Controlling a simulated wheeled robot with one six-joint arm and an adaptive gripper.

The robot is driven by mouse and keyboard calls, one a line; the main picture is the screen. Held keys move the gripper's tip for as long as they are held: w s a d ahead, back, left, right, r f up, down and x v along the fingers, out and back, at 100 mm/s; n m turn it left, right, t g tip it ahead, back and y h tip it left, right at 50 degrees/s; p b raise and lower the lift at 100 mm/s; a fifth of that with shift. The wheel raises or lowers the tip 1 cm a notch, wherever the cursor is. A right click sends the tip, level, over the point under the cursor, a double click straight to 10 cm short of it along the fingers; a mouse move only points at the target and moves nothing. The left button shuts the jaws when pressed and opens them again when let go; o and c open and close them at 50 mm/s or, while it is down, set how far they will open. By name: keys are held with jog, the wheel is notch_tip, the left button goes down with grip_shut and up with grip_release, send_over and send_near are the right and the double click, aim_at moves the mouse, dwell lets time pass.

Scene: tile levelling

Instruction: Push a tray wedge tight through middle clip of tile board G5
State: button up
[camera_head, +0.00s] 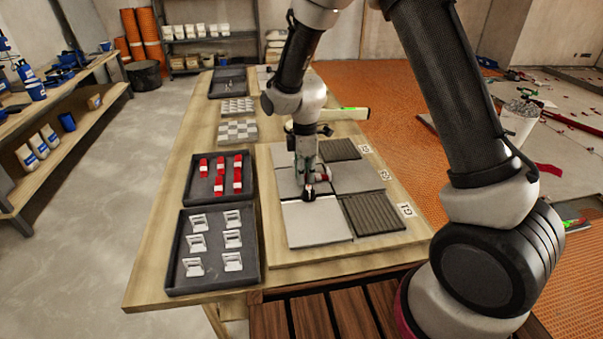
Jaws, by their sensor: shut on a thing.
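The tile board (285,258) lies on the front right of the table, with light grey tiles (316,220) and dark ribbed tiles (372,213). My gripper (309,188) is low over the middle of the board, near the joint between the tiles. It is shut on a small red wedge, which is mostly hidden by the fingers. A bit of red shows beside the gripper. The middle clip is hidden behind my gripper, so I cannot tell how the wedge sits in it. Several red wedges (219,166) lie in a dark tray (197,199) left of the board.
A second dark tray (180,268) holds several white clips (196,242) at the front left. Small tile samples (237,131) and another dark tray (228,83) stand farther back. A long level-like tool (343,114) lies behind the board. Bare table (150,250) shows along the left edge.

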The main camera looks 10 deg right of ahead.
jog(key=shift+d, duration=0.35)
jog(key=shift+d, duration=1.15)
dwell(0.8)
dwell(0.5)
jog(key=o, duration=0.8)
